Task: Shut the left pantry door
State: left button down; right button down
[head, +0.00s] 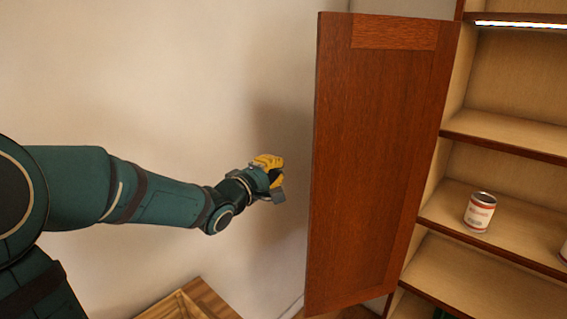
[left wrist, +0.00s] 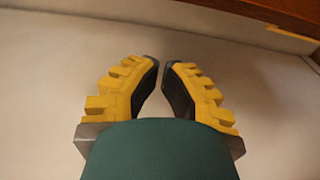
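The left pantry door (head: 372,160) is a reddish-brown wooden panel that stands open. Its right edge is beside the pantry's left side and its free left edge is nearer to me. My left gripper (head: 280,180), with yellow and dark fingers, is to the left of the door in the head view, in front of the pale wall and apart from the panel. In the left wrist view its fingers (left wrist: 162,62) lean close together with a narrow gap at the tips and nothing between them. I see no handle on the door. My right gripper is not in view.
The pantry shelves (head: 510,128) are open to the right of the door. A red-and-white can (head: 480,212) stands on a middle shelf, and part of another item shows at the right edge. A wooden surface (head: 195,300) lies low beneath my left arm. A brown strip (left wrist: 265,14) crosses the wrist view's upper right.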

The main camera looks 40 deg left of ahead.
pick_arm(q)
jog(key=w+d, duration=0.3)
jog(key=w, duration=0.4)
jog(key=shift+p, duration=0.4)
jog(key=shift+d+f, duration=0.1)
jog(key=shift+d, duration=0.05)
dwell(0.3)
